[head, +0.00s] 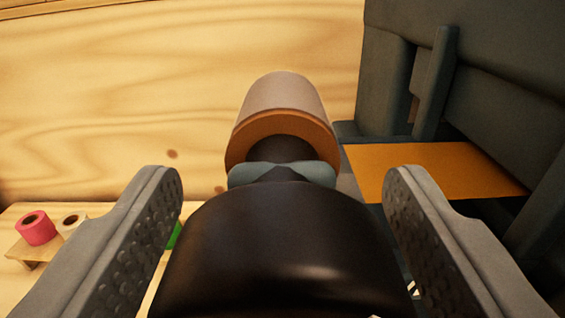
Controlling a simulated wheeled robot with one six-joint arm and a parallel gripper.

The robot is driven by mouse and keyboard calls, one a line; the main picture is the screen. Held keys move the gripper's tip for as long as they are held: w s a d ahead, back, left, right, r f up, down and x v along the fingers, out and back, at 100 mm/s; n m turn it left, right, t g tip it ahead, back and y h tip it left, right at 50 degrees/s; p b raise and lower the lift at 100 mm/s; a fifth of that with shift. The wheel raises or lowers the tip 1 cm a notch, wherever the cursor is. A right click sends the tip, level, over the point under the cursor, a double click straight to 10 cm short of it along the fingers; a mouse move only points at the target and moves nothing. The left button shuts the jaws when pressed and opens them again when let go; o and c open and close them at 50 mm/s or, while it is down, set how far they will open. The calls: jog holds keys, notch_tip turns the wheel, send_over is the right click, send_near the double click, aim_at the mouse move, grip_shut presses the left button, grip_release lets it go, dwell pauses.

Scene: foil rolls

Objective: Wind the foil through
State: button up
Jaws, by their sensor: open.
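My gripper (282,178) is open, with one grey, dimpled finger on each side of the picture. A large, glossy black rounded piece (270,245) fills the space between the fingers; I cannot tell whether either finger touches it. Just beyond it are a grey-green collar (310,173) and a roll with a pale brown outer side (282,92) and a copper-orange end face. The black piece hides the roll's lower part. A flat orange foil sheet (435,170) lies at the right, beside the dark grey machine, partly behind the right finger.
The dark grey machine (500,60) with upright posts fills the right side. At the left, a pink roll (36,228) and a white roll (72,222) stand on a small wooden stand (28,255). A green thing (174,236) shows behind the left finger. A wooden wall (120,90) closes the back.

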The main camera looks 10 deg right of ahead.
jog(key=shift+w, duration=0.15)
jog(key=c, duration=1)
jog(key=shift+m, duration=2.4)
jog(key=o, duration=1)
jog(key=v, duration=1.7)
jog(key=shift+s, duration=0.25)
